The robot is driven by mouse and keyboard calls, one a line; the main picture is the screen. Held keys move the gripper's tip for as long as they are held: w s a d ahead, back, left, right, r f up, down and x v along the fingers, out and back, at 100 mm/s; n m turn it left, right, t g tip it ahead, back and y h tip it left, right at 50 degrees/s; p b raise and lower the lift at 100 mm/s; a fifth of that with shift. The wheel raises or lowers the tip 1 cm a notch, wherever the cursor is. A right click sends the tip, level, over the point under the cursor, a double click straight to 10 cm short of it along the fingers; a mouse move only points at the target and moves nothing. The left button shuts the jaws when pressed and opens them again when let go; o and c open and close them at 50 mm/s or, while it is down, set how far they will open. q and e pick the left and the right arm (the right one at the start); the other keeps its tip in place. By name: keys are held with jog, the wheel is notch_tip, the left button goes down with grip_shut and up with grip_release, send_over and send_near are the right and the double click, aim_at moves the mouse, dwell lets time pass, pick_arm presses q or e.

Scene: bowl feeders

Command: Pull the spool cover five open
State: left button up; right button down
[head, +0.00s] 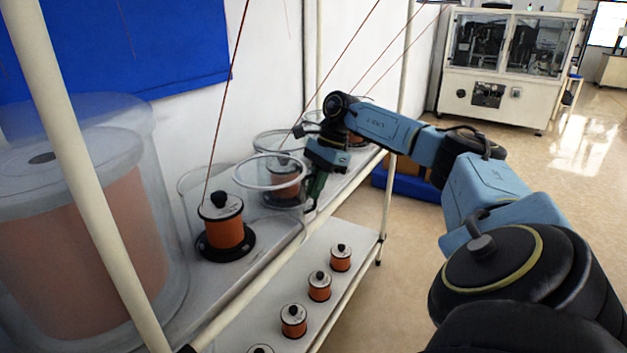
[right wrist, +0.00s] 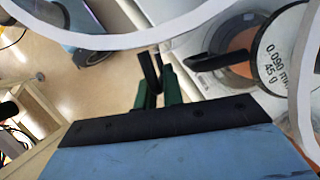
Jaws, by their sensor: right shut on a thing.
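A clear spool cover with a pale ring rim (head: 270,171) stands swung out on the upper shelf, around or in front of an orange spool (head: 284,185). I cannot read a number on it. My right gripper (head: 314,200) is at its right side, pointing down. In the right wrist view its green fingers (right wrist: 160,88) are shut on a thin dark handle (right wrist: 149,72). My left gripper is not in view.
A spool (head: 224,228) stands at the front of the upper shelf (head: 200,290). A large clear cover with a big spool (head: 90,240) is at the left. Several small spools (head: 319,286) stand on the lower shelf. White rack posts (head: 85,190) rise nearby.

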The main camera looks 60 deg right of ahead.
jog(key=c, duration=1.5)
grip_release()
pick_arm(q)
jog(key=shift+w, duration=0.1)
